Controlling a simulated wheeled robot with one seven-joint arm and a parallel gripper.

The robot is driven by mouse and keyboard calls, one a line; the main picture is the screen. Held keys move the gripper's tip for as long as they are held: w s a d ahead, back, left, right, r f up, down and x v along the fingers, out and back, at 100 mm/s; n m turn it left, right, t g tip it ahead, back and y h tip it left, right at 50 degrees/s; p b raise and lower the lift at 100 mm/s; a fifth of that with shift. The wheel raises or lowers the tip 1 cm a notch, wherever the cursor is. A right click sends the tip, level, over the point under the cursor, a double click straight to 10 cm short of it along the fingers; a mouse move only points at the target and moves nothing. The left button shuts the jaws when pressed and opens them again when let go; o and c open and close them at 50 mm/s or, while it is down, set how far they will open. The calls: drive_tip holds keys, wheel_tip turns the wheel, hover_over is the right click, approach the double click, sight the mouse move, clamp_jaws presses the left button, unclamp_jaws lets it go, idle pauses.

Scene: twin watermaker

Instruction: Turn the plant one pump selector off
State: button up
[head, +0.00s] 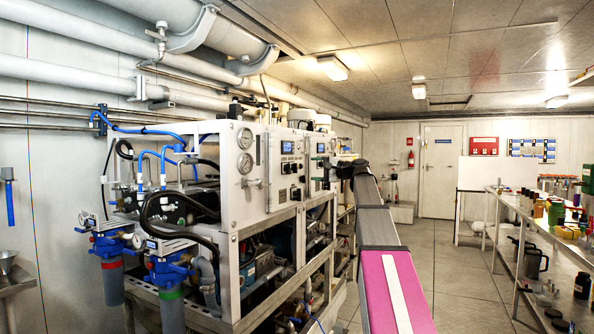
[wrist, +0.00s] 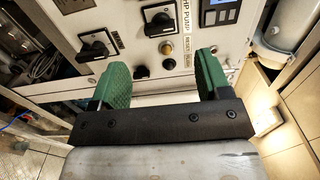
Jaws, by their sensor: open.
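In the wrist view, a white control panel (wrist: 140,70) carries two black rotary selectors. One selector (wrist: 158,22) is at top middle beside a label reading "HP PUMP". The other selector (wrist: 97,45) is to its lower left, its label too blurred to read. Which plant they belong to cannot be told. My gripper (wrist: 163,62) has green finger pads set wide apart, with nothing between them. It faces the panel below the selectors and appears clear of both. In the head view my gripper (head: 332,163) is at the farther panel (head: 318,175), partly hidden by my arm.
A small black button (wrist: 167,48) and an amber one (wrist: 169,68) sit between the fingers in view. A blue display (wrist: 220,12) is at upper right. The nearer panel (head: 280,192) and blue-topped filters stand left. Shelving (head: 540,222) lines the right, with clear floor between.

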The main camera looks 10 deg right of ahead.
sight(295, 168)
drive_tip(key=x, duration=0.8)
drive_tip(key=shift+a, duration=0.2)
drive_tip(key=shift+w, duration=0.15)
drive_tip(key=c, duration=0.9)
